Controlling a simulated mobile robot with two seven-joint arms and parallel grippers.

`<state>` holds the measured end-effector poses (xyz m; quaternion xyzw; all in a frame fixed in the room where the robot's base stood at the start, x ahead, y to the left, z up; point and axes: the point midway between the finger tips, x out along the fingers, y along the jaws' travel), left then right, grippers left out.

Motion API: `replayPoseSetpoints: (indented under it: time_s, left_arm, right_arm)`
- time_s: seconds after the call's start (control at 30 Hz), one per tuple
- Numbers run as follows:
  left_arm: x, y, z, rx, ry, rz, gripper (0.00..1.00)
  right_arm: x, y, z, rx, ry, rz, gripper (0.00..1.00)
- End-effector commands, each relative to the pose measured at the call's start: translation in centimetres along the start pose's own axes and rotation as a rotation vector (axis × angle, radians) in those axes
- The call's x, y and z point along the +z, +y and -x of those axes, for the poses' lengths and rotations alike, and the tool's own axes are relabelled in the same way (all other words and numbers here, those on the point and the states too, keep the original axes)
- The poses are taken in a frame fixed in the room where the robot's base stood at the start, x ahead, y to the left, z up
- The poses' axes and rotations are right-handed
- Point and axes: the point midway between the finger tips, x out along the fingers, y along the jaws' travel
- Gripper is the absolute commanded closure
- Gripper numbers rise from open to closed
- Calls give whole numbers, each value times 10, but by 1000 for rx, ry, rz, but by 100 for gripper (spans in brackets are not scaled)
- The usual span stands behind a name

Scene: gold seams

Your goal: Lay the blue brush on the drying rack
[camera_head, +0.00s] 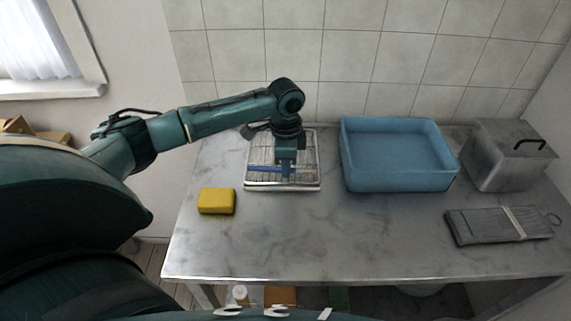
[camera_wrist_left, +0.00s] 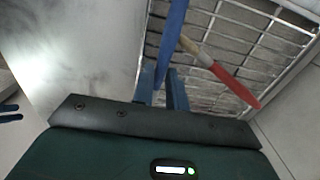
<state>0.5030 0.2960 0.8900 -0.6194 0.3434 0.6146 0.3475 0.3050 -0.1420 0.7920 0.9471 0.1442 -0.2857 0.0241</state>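The blue brush (camera_head: 264,169) shows as a thin blue strip at the drying rack, left of my left gripper. In the left wrist view its long blue shaft (camera_wrist_left: 175,30) runs up from between the fingers. My left gripper (camera_head: 285,172) points down over the front part of the drying rack (camera_head: 281,187). In the left wrist view its fingers (camera_wrist_left: 163,75) are close together, shut on the blue brush. The rack's wire grid (camera_wrist_left: 225,35) lies below; whether the brush touches it is unclear. My right gripper is not in view.
A red-handled brush (camera_wrist_left: 235,82) with a tan section lies on the rack, close to the blue one. A yellow sponge (camera_head: 216,201) sits front left. A blue basin (camera_head: 400,180), a grey lidded box (camera_head: 505,160) and a grey bundle (camera_head: 485,226) stand right. The front middle counter is clear.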

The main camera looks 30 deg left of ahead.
Motion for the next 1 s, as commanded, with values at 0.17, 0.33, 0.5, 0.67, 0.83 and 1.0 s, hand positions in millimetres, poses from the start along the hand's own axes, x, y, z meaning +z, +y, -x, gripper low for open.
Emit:
replayPoseSetpoints:
  time_s: [0.17,0.33,0.5,0.67,0.83,1.0]
  left_arm:
    - [1,3,-5,9,-6,0,72]
    - [1,2,-4,7,-5,0,64]
    - [1,2,-2,6,-4,0,64]
    - [0,1,12,4,-2,0,64]
    - [0,0,47,2,0,0,64]
    - [0,0,83,3,-1,-1,64]
  right_arm:
    - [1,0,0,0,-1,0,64]
    - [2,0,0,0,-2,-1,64]
    - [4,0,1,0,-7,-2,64]
    - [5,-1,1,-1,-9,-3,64]
    - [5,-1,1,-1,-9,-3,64]
    - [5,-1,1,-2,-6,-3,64]
